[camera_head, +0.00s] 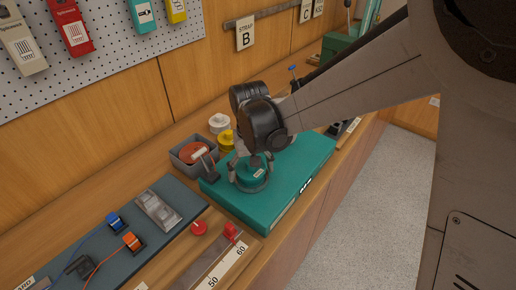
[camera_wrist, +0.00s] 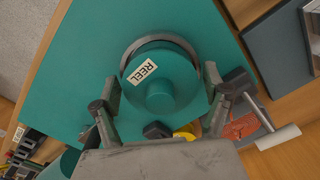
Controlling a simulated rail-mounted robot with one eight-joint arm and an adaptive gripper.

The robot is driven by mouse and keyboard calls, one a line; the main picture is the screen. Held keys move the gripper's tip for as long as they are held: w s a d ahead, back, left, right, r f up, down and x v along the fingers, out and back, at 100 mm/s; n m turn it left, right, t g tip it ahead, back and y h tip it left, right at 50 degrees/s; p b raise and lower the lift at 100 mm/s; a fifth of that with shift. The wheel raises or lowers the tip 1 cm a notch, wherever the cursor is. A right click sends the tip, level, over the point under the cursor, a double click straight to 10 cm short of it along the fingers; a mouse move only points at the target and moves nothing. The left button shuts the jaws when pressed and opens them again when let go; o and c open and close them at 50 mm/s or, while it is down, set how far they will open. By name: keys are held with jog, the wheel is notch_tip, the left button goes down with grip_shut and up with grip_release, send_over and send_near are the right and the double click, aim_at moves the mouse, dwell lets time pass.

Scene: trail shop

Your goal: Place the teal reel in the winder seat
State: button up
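The teal reel (camera_wrist: 160,78), a round drum with a raised hub and a "REEL" label, is on the teal winder base (camera_head: 292,165). It also shows in the head view (camera_head: 252,172), partly hidden by my gripper. A grey metal ring (camera_wrist: 150,41) shows around its far and right edge; I cannot tell whether the reel sits fully down inside it. My gripper (camera_wrist: 161,90) is over the reel, one finger on each side. Small gaps seem to show between the fingers and the reel, so it looks open. It is above the base in the head view (camera_head: 250,163).
A grey bin (camera_head: 189,157) with orange contents stands behind the base, with yellow (camera_head: 227,142) and white (camera_head: 219,123) spools beside it. A dark crank with a pale handle (camera_wrist: 278,137) is close to my right finger. A blue-grey mat (camera_head: 150,236) lies at left.

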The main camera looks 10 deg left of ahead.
jog(key=shift+r, duration=0.1)
notch_tip(320, 180, up, 11)
jog(key=shift+r, duration=0.45)
jog(key=shift+d+r, duration=0.25)
jog(key=shift+d, duration=0.05)
jog(key=s+d+r+m+t, duration=0.1)
jog(key=s+d, duration=0.3)
jog(key=d, duration=0.6)
jog(key=s+d+m+t, duration=0.2)
jog(key=s+d, duration=0.3)
jog(key=d, duration=0.5)
jog(key=s+d+r+m+t, duration=0.1)
jog(key=s+d+t, duration=0.3)
jog(key=d, duration=0.7)
jog(key=shift+s+r+m, duration=0.35)
jog(key=shift+s+m, duration=0.3)
jog(key=shift+m, duration=0.15)
jog(key=shift+a, duration=0.1)
